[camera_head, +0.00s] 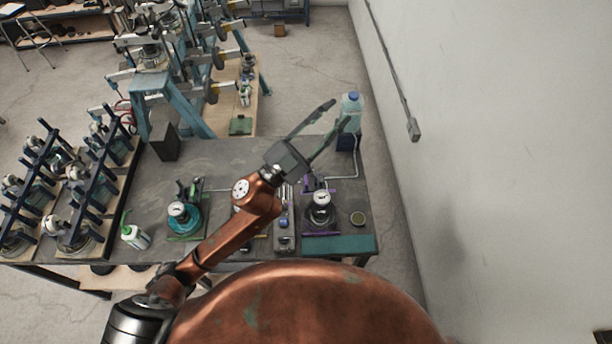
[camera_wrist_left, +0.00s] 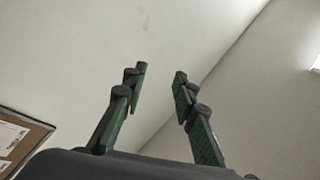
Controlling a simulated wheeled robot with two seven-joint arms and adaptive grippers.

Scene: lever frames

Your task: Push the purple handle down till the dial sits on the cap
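A device with purple trim (camera_head: 308,221) stands at the right of the table, with a white-faced dial (camera_head: 322,198) on top. Purple parts (camera_head: 330,190) show just behind the dial, but which is the handle is too small to tell. A cap under the dial cannot be made out. My left gripper (camera_head: 340,110) is raised beyond the device, its two fingers spread and empty. My right gripper is not in view.
A teal device (camera_head: 184,218) with a similar dial stands left of my arm, near a white bottle (camera_head: 136,237). A clear bottle with a blue cap (camera_head: 351,108) stands behind my gripper. The wall is at right.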

